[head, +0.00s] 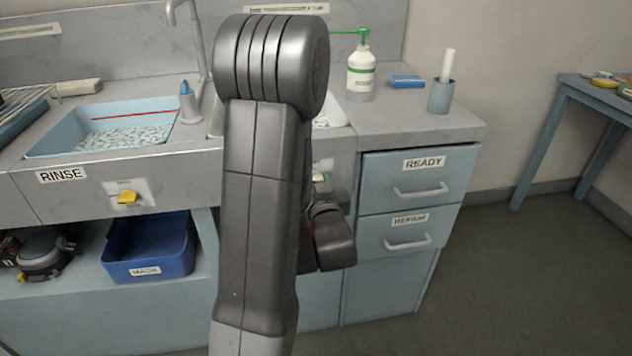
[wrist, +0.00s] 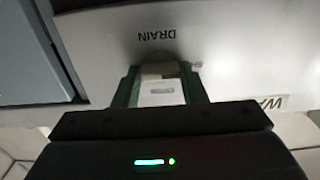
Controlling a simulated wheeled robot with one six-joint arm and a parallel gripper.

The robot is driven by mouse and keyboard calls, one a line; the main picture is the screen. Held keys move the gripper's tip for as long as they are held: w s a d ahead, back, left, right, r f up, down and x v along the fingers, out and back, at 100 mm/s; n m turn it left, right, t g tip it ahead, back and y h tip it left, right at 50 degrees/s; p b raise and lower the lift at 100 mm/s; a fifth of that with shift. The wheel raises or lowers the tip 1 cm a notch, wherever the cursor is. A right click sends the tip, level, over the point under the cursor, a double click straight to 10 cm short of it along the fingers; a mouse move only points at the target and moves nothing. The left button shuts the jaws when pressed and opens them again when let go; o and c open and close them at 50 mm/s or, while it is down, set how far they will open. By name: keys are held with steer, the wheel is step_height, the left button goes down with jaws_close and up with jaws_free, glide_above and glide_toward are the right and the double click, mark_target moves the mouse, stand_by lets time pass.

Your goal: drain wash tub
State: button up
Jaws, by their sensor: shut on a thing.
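The wash tub (head: 332,117) is mostly hidden behind my arm in the head view; only its right rim and some pale foam show. In the wrist view, upside down, a grey front panel (wrist: 225,50) carries a DRAIN label and a partly cut-off label starting "WA". My gripper (wrist: 161,80) is at that panel by the DRAIN label, its green fingers shut on a pale drain handle (wrist: 161,93). The fingers hide much of the handle, and its turn angle is unclear.
The RINSE tub (head: 140,120) with its yellow drain handle (head: 127,197) is at left. A blue MASK bin (head: 150,245) sits below. READY (head: 420,178) and REPAIR (head: 405,236) drawers, both closed, are right of my arm. A soap bottle (head: 361,75) stands on the counter.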

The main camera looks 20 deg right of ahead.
stand_by(0.3)
steer(key=m+b, duration=0.2)
steer(key=m, duration=0.1)
steer(key=shift+f, duration=0.1)
steer(key=shift+d+m+b, duration=0.1)
steer(key=shift+m+b, duration=0.8)
steer(key=shift+m, duration=1.6)
steer(key=o, duration=1)
